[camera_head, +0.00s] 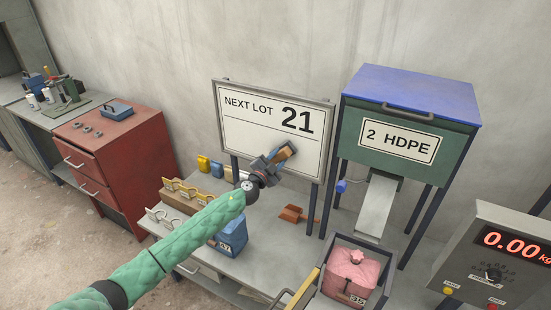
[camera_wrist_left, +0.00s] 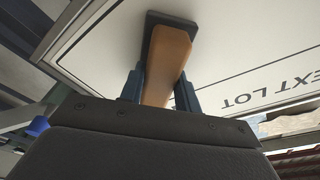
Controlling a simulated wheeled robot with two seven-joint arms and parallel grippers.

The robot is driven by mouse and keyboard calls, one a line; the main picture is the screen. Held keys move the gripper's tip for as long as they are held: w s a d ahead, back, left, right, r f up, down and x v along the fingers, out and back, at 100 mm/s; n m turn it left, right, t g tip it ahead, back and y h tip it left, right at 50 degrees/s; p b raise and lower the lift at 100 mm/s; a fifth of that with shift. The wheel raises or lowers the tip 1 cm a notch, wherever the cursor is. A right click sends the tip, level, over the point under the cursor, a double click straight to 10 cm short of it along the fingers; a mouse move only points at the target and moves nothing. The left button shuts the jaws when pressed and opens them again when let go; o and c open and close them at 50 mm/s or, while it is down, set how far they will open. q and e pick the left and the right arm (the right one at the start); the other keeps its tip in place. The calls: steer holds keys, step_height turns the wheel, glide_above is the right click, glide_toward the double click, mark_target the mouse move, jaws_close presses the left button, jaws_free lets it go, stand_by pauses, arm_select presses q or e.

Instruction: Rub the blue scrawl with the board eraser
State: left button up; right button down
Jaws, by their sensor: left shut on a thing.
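My left gripper (camera_head: 275,160) is shut on the board eraser (camera_head: 286,152), in front of the lower right part of the white board (camera_head: 250,136). The board reads "NEXT LOT 21" above a black line. In the left wrist view the gripper (camera_wrist_left: 158,88) holds the eraser's tan handle (camera_wrist_left: 168,62), with its dark pad (camera_wrist_left: 157,20) turned to the board. The pad lies close to the board; I cannot tell whether it touches. No blue scrawl shows in either view; the gripper and eraser cover part of the board. My right gripper is out of view.
A green hopper (camera_head: 401,142) with a blue lid stands right of the board. A pink bag (camera_head: 350,272) sits in a bin before it.

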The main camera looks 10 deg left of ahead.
arm_select(q)
steer(key=shift+s+d, duration=0.3)
steer(key=shift+d, duration=0.5)
steer(key=shift+s+d, duration=0.25)
steer(key=shift+d, duration=0.55)
steer(key=shift+w+a, duration=0.1)
steer(key=shift+w+a+b, duration=0.15)
steer(key=shift+a+b, duration=0.15)
steer(key=shift+a, duration=0.1)
steer(key=shift+w+a+r+b, duration=0.1)
steer(key=shift+w+a+b, duration=0.15)
steer(key=shift+a, duration=0.4)
steer(key=shift+w+a+b, duration=0.1)
steer(key=shift+w+a, duration=0.15)
steer(key=shift+a, duration=0.35)
